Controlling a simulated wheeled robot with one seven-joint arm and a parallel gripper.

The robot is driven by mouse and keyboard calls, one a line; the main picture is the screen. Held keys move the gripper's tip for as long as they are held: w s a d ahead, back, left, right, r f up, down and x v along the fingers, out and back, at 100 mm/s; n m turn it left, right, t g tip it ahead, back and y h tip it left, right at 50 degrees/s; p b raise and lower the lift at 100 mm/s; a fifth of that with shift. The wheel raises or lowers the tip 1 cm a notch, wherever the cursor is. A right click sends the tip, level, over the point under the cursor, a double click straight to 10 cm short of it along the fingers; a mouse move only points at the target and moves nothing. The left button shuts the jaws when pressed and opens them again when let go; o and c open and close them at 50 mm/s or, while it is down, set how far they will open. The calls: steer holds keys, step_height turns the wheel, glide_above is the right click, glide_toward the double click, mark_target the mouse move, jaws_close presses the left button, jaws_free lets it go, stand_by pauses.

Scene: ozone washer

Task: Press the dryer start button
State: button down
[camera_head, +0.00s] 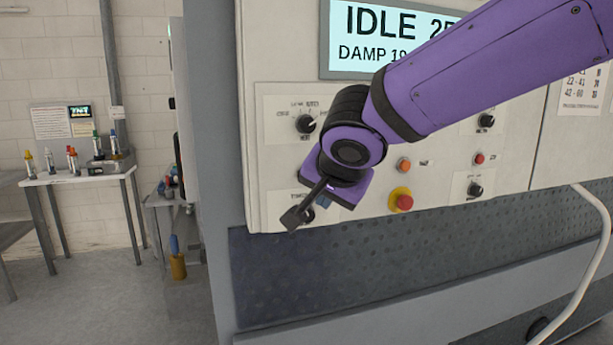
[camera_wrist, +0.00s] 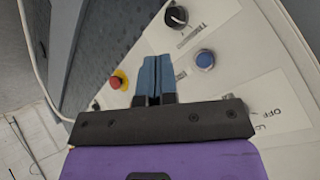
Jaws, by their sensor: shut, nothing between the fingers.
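The machine's control panel (camera_head: 365,190) fills the middle of the head view, under a display (camera_head: 345,40) reading "IDLE" and "DAMP". It carries an orange button (camera_head: 403,164), a small red button (camera_head: 479,158) and a red mushroom button (camera_head: 401,201) on a yellow collar. I cannot read which is the start button. My gripper (camera_head: 325,201) is in front of the lower left of the panel. In the wrist view its blue fingers (camera_wrist: 152,76) are together and empty, between the red mushroom button (camera_wrist: 116,82) and a blue button (camera_wrist: 205,59). Whether they touch the panel is unclear.
Black knobs sit at the panel's upper left (camera_head: 305,124), upper right (camera_head: 485,120) and lower right (camera_head: 475,188). My arm hides part of the panel. A pale hose (camera_head: 590,255) runs down at right. A side table (camera_head: 85,175) with bottles stands left; floor there is partly clear.

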steer(key=w+a, duration=0.2)
steer(key=w, duration=0.6)
steer(key=shift+w+a, duration=0.2)
steer(key=shift+w, duration=0.05)
steer(key=shift+w, duration=0.15)
stand_by(2.0)
steer(key=shift+w+a, duration=0.1)
steer(key=shift+w, duration=0.2)
steer(key=shift+w+a, duration=0.15)
steer(key=shift+w, duration=0.25)
stand_by(0.9)
stand_by(0.4)
steer(key=shift+s+d, duration=0.3)
steer(key=shift+s, duration=0.55)
steer(key=shift+s, duration=0.1)
steer(key=shift+s+d, duration=0.2)
steer(key=shift+s, duration=0.55)
steer(key=shift+s+d, duration=0.25)
steer(key=shift+s, duration=0.55)
steer(key=shift+s+d, duration=0.2)
steer(key=shift+s, duration=0.55)
